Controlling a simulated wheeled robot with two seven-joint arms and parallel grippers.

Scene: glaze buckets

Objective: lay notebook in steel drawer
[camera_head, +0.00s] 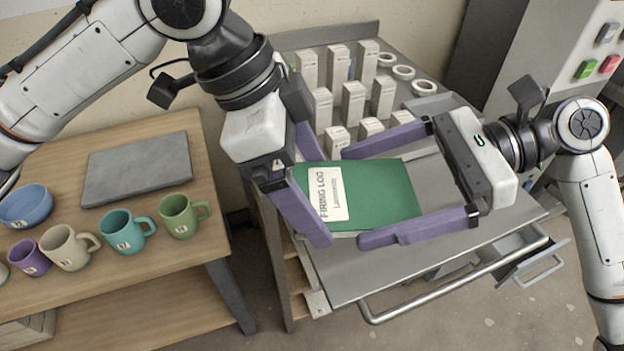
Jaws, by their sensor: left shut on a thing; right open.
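The green notebook (385,195) has a white label reading "FIRING LOG". It is held above the steel cart's top. My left gripper (316,196) is shut on its left end, with purple fingers at its far and near sides. My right gripper (354,198) is open, its two purple fingers reaching along the far and near sides of the notebook; whether they touch it I cannot tell. A steel drawer (540,271) with a bar handle shows at the cart's lower right and looks pulled out; its inside is mostly hidden.
The steel cart (355,278) has a rail handle (455,286) along its near edge. Several white boxes (353,102) and rolls (403,72) stand at its back. A wooden table (150,260) at left bears mugs (128,230), a blue bowl (27,206) and a grey slab (137,168).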

